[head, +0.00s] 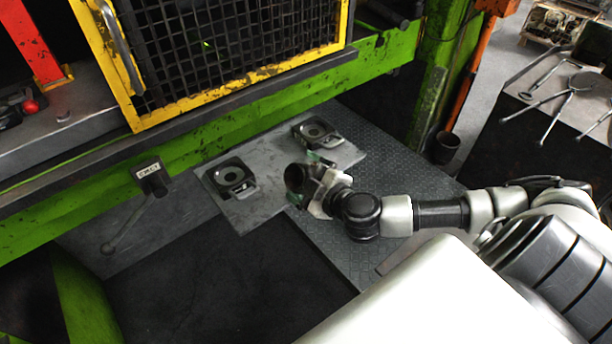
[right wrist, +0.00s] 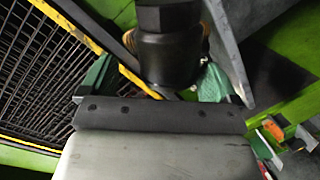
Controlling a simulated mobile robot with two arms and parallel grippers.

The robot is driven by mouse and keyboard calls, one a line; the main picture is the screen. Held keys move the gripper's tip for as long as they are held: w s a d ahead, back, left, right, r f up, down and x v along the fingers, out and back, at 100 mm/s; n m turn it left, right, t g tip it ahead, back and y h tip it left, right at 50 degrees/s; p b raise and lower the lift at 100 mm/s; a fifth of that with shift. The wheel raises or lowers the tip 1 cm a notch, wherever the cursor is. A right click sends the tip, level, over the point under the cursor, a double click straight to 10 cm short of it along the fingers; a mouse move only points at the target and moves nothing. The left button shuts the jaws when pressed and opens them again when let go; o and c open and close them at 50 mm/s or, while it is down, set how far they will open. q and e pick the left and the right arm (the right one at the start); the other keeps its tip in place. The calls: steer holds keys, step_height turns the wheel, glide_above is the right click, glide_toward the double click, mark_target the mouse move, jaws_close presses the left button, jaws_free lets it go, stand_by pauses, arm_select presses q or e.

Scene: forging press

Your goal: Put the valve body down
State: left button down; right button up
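The valve body (head: 297,177) is a dark, round-mouthed piece at the end of my right arm in the head view. My right gripper (head: 308,180) has its green-tipped fingers on either side of it and appears shut on it. In the right wrist view the valve body (right wrist: 168,50) shows as a dark stepped cylinder between the green fingers. My left gripper is not in view.
A press with a yellow-framed mesh guard (head: 235,45) and a green beam (head: 90,190) stands behind the plate.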

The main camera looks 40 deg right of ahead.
steer(key=shift+r, duration=0.1)
steer(key=a+b+v, duration=0.1)
steer(key=v, duration=1.1)
steer(key=shift+d, duration=0.4)
steer(key=shift+r, duration=0.1)
